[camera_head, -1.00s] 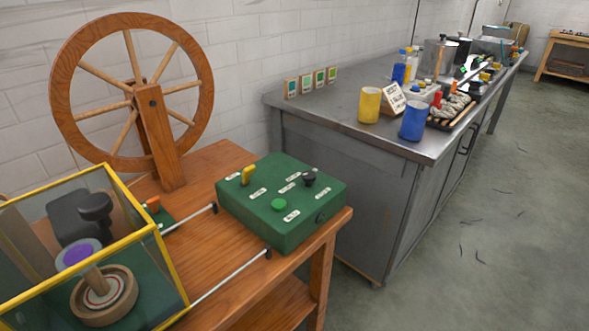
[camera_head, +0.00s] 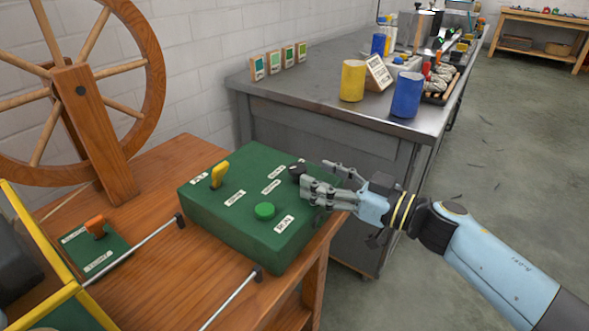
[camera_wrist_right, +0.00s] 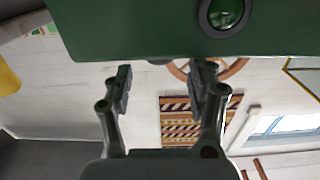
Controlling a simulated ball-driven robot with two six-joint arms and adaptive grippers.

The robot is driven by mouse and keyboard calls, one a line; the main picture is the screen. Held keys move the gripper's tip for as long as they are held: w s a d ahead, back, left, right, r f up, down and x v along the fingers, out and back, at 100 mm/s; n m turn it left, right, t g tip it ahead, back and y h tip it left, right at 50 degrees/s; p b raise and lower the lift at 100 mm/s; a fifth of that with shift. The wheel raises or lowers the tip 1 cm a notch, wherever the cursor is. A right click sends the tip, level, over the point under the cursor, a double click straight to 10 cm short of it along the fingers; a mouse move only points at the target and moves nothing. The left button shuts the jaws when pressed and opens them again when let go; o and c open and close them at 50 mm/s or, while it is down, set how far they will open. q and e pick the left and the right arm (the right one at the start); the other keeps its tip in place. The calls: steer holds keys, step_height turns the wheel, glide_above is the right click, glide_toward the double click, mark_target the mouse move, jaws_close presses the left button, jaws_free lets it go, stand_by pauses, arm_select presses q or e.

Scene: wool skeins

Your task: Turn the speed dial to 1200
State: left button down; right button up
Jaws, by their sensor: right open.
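The green control box (camera_head: 240,225) stands on the wooden table. On its top, a black knob (camera_head: 297,170) sits near the far right edge among small white labels too small to read. My right gripper (camera_head: 318,175) is at the box's right side, its fingers pointing at the knob and partly covering it. The jaws are open. In the right wrist view the gripper (camera_wrist_right: 162,88) shows its fingers apart with nothing between them, and the box (camera_wrist_right: 130,30) fills the top. I cannot tell whether a finger touches the knob. My left gripper is out of view.
A large wooden wheel (camera_head: 150,100) stands at left. A grey bench (camera_head: 300,90) with blue and yellow cups is behind. Floor at right is open.

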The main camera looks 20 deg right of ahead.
mark_target(305, 172)
steer(key=x, duration=0.5)
steer(key=shift+w+a+b, duration=0.25)
steer(key=shift+w+b, duration=0.05)
steer(key=shift+b, duration=0.05)
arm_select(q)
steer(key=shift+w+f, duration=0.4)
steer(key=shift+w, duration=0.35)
arm_select(e)
steer(key=c, duration=0.4)
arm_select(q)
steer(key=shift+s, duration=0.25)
arm_select(e)
jaws_close()
